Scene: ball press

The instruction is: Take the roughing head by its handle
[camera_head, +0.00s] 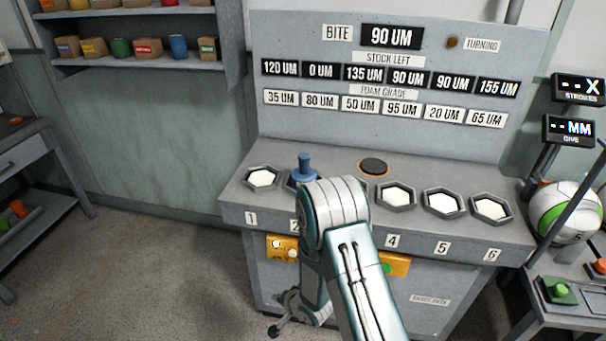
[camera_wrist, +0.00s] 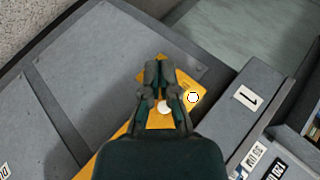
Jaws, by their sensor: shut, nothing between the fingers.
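A blue upright handle (camera_head: 305,165) on a wider blue base stands at station 2 on the grey bench. It is the only clear handle on the bench, and its base is partly hidden by my arm. I cannot read any marking that names it the roughing head. My gripper (camera_head: 274,330) is low in front of the bench, below and apart from the handle. In the wrist view my gripper (camera_wrist: 161,68) is shut and empty, with the yellow panel (camera_wrist: 185,80) behind its fingers. The blue handle does not show in the wrist view.
The bench (camera_head: 232,190) has hexagonal wells with white pads, and a dark round disc (camera_head: 373,166) farther back. A sign panel (camera_head: 290,50) rises behind. A ball (camera_head: 565,212) sits in a rack at right. Shelves with small goods (camera_head: 140,58) hang at left.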

